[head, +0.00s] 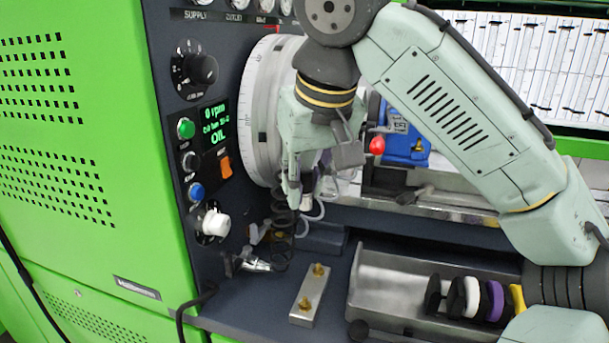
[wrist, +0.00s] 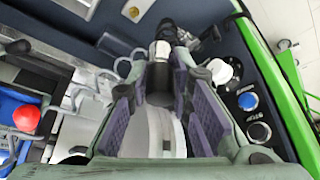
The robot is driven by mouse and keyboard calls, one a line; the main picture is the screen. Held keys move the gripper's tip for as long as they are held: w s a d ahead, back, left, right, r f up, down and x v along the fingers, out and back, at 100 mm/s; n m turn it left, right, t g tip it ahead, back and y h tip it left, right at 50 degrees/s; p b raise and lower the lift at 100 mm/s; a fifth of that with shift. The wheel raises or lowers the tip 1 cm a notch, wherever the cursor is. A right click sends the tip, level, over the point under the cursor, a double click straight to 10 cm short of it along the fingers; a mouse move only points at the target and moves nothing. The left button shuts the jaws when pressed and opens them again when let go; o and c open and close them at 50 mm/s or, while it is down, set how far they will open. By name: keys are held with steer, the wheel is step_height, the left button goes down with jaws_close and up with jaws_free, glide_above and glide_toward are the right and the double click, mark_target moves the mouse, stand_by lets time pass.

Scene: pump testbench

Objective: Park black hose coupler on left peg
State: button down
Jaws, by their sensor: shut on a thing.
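My gripper (head: 305,195) points down in front of the panel, beside the large white graduated dial (head: 265,110). In the wrist view its purple-padded fingers (wrist: 165,95) are shut on a dark part with a pale ring, which I take for the black hose coupler (wrist: 159,84). In the head view the fingers mostly hide the coupler. A black coiled hose (head: 282,235) hangs beside and below the gripper. A pale metal block (head: 311,291) stands on the dark bench, below and apart from the gripper. It carries two brass pegs, the left one (head: 304,303) nearer; both look bare.
A metal tray (head: 385,275) stands right of the block, with black, white and purple discs in it. A silver fitting (head: 255,264) lies left of the block. The control panel has a white knob (head: 215,222). A blue device with a red ball (head: 377,145) stands behind the gripper.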

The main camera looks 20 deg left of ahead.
step_height(320, 180, down, 17)
steer(key=m+h+b, duration=0.1)
steer(key=m+b, duration=0.2)
steer(key=m+h+b, duration=0.1)
steer(key=m+b, duration=0.3)
steer(key=m+h+b, duration=0.2)
steer(key=m+b, duration=0.1)
steer(key=m, duration=0.1)
steer(key=shift+r+t, duration=0.2)
steer(key=shift+t, duration=0.2)
steer(key=shift+f+b, duration=0.35)
steer(key=shift+f, duration=0.15)
steer(key=shift+f+b, duration=0.45)
steer(key=shift+f, duration=0.8)
stand_by(0.4)
steer(key=c, duration=1.4)
jaws_free()
steer(key=shift+o, duration=0.2)
steer(key=o, duration=0.4)
